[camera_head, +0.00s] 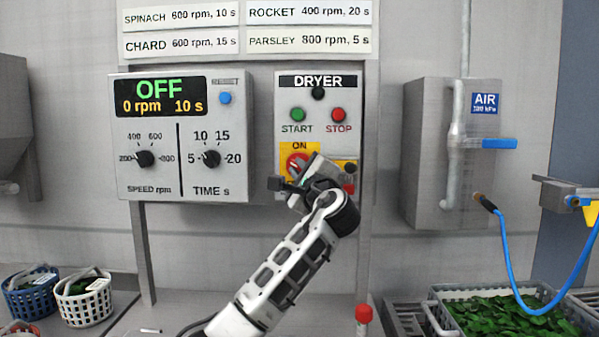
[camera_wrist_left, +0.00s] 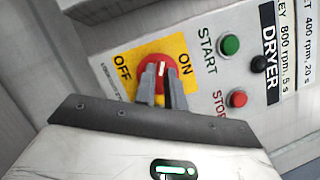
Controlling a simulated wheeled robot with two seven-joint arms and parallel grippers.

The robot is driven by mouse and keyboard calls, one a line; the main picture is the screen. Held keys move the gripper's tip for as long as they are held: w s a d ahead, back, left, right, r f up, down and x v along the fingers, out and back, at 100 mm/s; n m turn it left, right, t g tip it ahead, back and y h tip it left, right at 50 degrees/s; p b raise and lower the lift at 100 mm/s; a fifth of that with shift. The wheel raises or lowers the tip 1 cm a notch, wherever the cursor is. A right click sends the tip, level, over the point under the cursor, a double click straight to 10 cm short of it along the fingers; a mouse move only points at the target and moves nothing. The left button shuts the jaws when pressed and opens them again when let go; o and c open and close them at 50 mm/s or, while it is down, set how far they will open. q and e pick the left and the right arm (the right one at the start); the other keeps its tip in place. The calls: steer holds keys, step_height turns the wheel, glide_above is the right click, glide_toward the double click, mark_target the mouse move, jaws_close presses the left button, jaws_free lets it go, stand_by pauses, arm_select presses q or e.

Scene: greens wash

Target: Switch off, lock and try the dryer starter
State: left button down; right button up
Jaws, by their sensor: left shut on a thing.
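The dryer starter (camera_head: 319,108) is a grey box with a green START button (camera_head: 298,114) and a red STOP button (camera_head: 338,114). Below them is a red rotary switch (camera_head: 295,161) on a yellow plate marked ON. My left gripper (camera_head: 292,182) reaches it from below. The left wrist view shows my left fingers (camera_wrist_left: 162,84) shut on the red switch knob (camera_wrist_left: 153,68), with ON and OFF on the yellow plate (camera_wrist_left: 178,48). The fingers partly hide the knob, and I cannot tell which way it points. The display (camera_head: 161,97) reads OFF, 0 rpm, 10 s. My right gripper is out of view.
A speed and time panel (camera_head: 178,180) is left of the starter. A small red-topped object (camera_head: 363,314) stands below it. Right are an air box (camera_head: 425,150) with a blue valve handle (camera_head: 499,143), a blue hose (camera_head: 507,262) and a greens crate (camera_head: 445,322).

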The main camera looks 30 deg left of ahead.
arm_select(q)
steer(key=n+g, duration=0.1)
steer(key=n, duration=0.2)
steer(key=shift+d, duration=0.1)
steer(key=shift+n+g+h+p, duration=0.4)
steer(key=shift+n+p, duration=0.05)
steer(key=shift+n, duration=1.35)
steer(key=shift+g+h, duration=0.3)
steer(key=c, duration=1.5)
jaws_free()
